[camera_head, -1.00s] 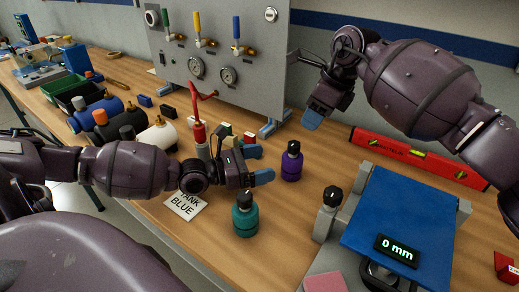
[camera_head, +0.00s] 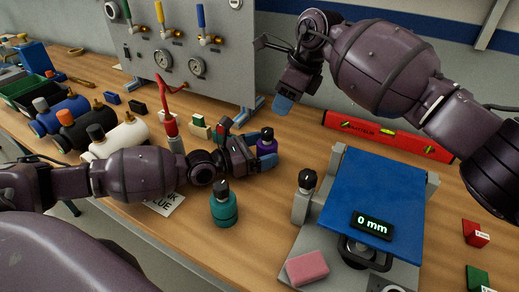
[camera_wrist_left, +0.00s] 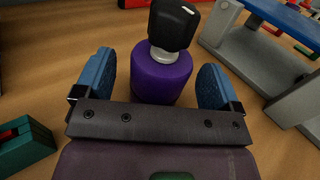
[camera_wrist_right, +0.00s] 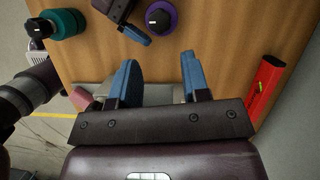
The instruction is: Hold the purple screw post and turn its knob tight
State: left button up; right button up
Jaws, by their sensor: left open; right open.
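The purple screw post (camera_wrist_left: 160,78) with its black knob (camera_wrist_left: 172,24) stands upright on the bench. In the left wrist view it sits between the blue fingers of my open left gripper (camera_wrist_left: 160,88), with a gap on each side. In the head view the post (camera_head: 266,147) is partly hidden by my left gripper (camera_head: 257,154).
A teal screw post (camera_head: 223,205) stands in front of my left gripper. A grey post (camera_head: 303,196) and a blue plate (camera_head: 375,195) with a "0 mm" display stand to the right. A red level (camera_head: 388,136) lies behind. A gauge panel (camera_head: 185,50) stands at the back left.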

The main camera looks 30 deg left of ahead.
aim_at(273, 131)
pick_arm(q)
jog(key=c, duration=1.3)
pick_arm(e)
jog(key=shift+o, duration=1.3)
jog(key=shift+f, duration=0.1)
jog(key=shift+o, duration=0.4)
jog(key=w+d+f+m, duration=0.1)
jog(key=w+d+f, duration=0.1)
jog(key=d+f, duration=0.2)
jog(key=shift+f+g, duration=0.15)
jog(key=shift+g, duration=0.15)
jog(key=d+f+g+y, duration=0.2)
jog(key=d+f+y, duration=0.2)
jog(key=d+f, duration=0.1)
notch_tip(273, 131, up, 4)
jog(key=a+n+y, duration=0.1)
jog(key=a+y, duration=0.1)
jog(key=y, duration=0.3)
jog(key=x, duration=1.2)
jog(key=shift+r, duration=0.2)
jog(key=c, duration=0.9)
